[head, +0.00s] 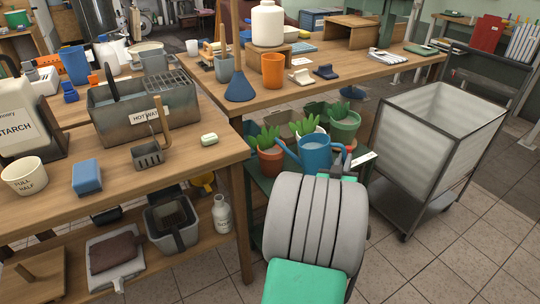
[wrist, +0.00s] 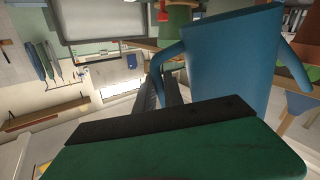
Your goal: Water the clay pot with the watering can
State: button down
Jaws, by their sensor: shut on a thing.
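The blue watering can (head: 316,156) looks about upright above a low green stand, with its spout pointing left. My gripper (head: 348,160) is shut on the can's right side, at its handle. In the wrist view the can (wrist: 222,62) fills the upper right, with my gripper's fingers (wrist: 167,90) at its handle. The clay pot (head: 270,161), reddish-brown with a green plant, stands on the green stand just left of the can, near the spout tip. My arm hides part of the stand.
A white pot (head: 299,141) and a green pot (head: 344,131), both with plants, stand behind the can. A wooden workbench (head: 215,158) is at left, another table (head: 340,58) behind. A wheeled bin (head: 437,135) stands at right. Tiled floor is clear in front right.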

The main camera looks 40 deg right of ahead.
jog(key=shift+r, duration=0.25)
jog(key=shift+r+n+p, duration=0.15)
jog(key=shift+n+p, duration=0.15)
jog(key=shift+r, duration=0.1)
dwell(0.5)
jog(key=shift+r+n+p, duration=0.3)
jog(key=shift+r+p, duration=0.2)
jog(key=shift+r, duration=0.05)
jog(key=shift+f, duration=0.15)
dwell(0.5)
jog(key=shift+f+m+b, duration=0.4)
jog(key=shift+f+b, duration=0.3)
jog(key=shift+b, duration=0.4)
jog(key=shift+w+f+m+b, duration=0.1)
jog(key=shift+f+m+b, duration=0.35)
jog(key=shift+b, duration=0.45)
